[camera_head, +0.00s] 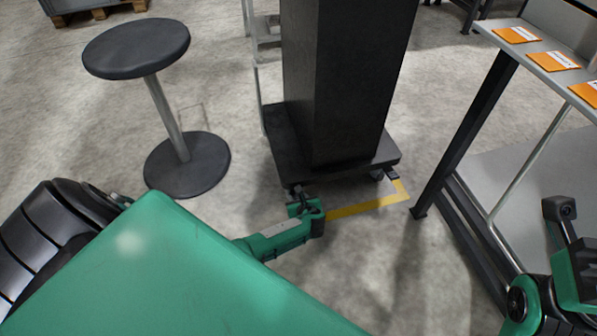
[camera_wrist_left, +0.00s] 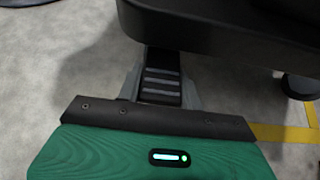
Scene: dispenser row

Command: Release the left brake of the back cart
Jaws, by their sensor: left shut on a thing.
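The back cart is a low dark platform (camera_head: 283,153) carrying a tall black block (camera_head: 345,80). Its left brake, a dark ridged pedal, sits under the near left corner; it shows clearly in the left wrist view (camera_wrist_left: 160,86). My left gripper (camera_head: 305,205) reaches low to that corner. In the left wrist view its fingers (camera_wrist_left: 160,92) stand on both sides of the pedal and are shut on it. In the head view the gripper mostly hides the brake. The right brake (camera_head: 393,173) shows at the near right corner. Part of my right arm shows at the lower right; its jaws are unclear.
A black round stool (camera_head: 170,110) stands left of the cart. A grey rack with dark legs (camera_head: 470,130) and orange labels stands close on the right. Yellow floor tape (camera_head: 365,207) runs before the cart. The floor between stool and cart is free.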

